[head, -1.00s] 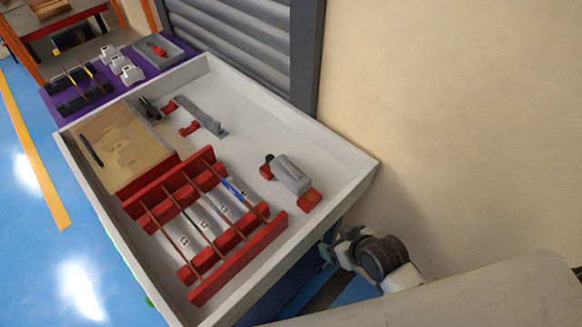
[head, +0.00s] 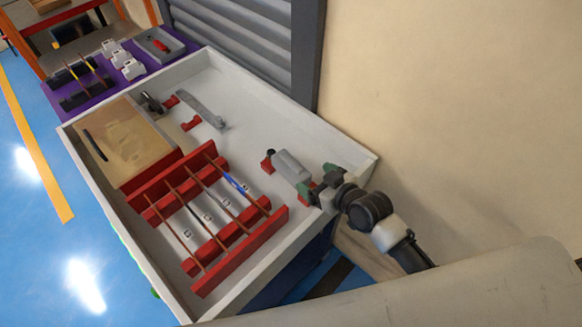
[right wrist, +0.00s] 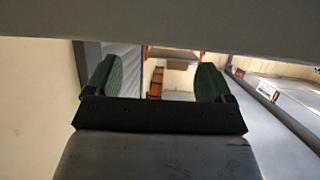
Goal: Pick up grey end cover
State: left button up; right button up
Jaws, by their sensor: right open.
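A grey block (head: 291,166), which looks like the grey end cover, rests on red supports in the white tray, towards its right end. My right gripper (head: 315,182) is at the block's near right end, over the tray's right part, and hides most of the nearer red support. Its green fingertips are apart. In the right wrist view my right gripper (right wrist: 155,82) is open, with nothing seen held between the fingers. A pale surface across the top of that view is too close to identify. My left gripper is not in view.
The white tray (head: 345,150) has raised walls. A red rack (head: 240,252) with several thin bars stands left of the block. A wooden board (head: 125,145) and a long grey piece (head: 203,108) lie farther back. A wall (head: 450,100) stands at right.

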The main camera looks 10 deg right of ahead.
aim_at(301, 172)
jog(key=shift+p+x, duration=0.45)
jog(key=shift+x, duration=2.35)
jog(key=shift+s+f, duration=0.1)
jog(key=shift+s, duration=0.05)
jog(key=c, duration=0.9)
jog(key=shift+c, duration=0.6)
